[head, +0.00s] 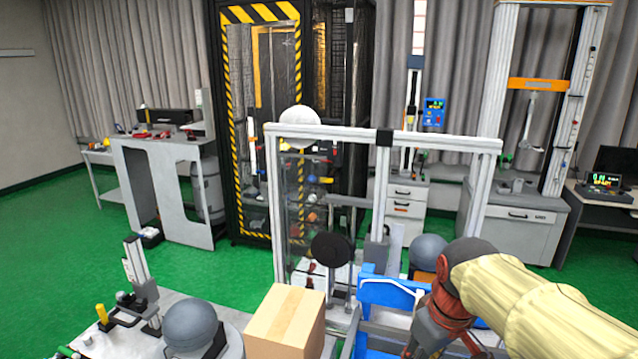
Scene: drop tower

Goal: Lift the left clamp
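A small yellow-handled fixture (102,314), which looks like a toggle clamp, stands on the left part of the grey bench at the bottom left. I cannot tell for sure that it is the left clamp. My arm reaches in from the right in a cream sleeve. Its dark and red end, my gripper (436,325), points down in front of a blue part (388,290) at the tower's base. The fingertips are not clear, and I cannot see whether they hold anything. The grey-framed drop tower (383,138) stands behind, with a black disc (332,249) in its lower part.
A cardboard box (286,318) and a grey ball (190,325) stand on the bench between the yellow-handled fixture and my arm. An upright grey post (138,270) stands behind the fixture. A second grey ball (428,251) is beside my arm. Green floor (60,250) is open at the left.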

